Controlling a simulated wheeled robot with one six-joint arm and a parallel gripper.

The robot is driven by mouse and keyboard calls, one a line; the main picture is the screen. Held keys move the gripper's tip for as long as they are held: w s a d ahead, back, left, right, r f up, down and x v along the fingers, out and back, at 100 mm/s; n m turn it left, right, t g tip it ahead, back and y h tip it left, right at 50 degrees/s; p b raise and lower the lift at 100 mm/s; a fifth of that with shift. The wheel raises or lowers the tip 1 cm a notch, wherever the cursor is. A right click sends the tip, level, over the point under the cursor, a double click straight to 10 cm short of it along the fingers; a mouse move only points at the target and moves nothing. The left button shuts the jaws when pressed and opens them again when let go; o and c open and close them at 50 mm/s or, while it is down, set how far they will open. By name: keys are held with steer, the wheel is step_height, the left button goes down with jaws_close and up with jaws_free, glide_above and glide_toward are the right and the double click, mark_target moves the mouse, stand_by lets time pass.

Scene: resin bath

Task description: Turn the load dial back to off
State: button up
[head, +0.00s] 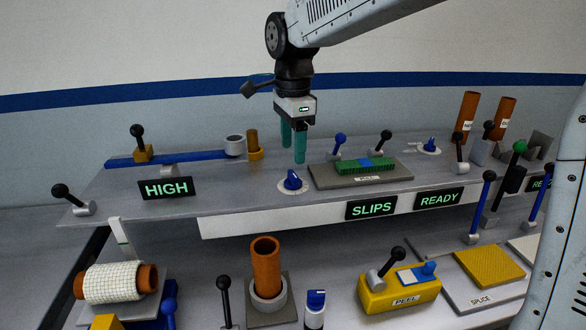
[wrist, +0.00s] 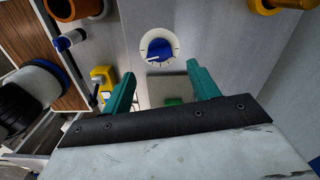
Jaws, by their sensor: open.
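A blue dial knob (head: 292,181) on a round white face sits on the grey shelf, left of a grey plate. It also shows in the wrist view (wrist: 159,47), where a white line on the knob points left and slightly down, and tick marks ring the face. My gripper (head: 293,150) is open and empty, pointing down above the dial and apart from it. In the wrist view my gripper (wrist: 161,75) shows two spread green fingers, with the dial just beyond their tips. A second blue dial (head: 430,147) stands further right. No label naming either dial is readable.
The grey plate (head: 335,181) bears a green block (head: 365,165). Signs read HIGH (head: 165,188), SLIPS (head: 371,208) and READY (head: 438,198). A blue-knobbed lever (head: 339,145) stands behind the plate. A brass cylinder (head: 253,143) stands left of my gripper. Bare shelf lies left of the dial.

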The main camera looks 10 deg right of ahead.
mark_target(293, 173)
step_height(293, 173, down, 6)
steer(key=shift+f, duration=0.2)
steer(key=shift+c, duration=0.3)
steer(key=c, duration=0.9)
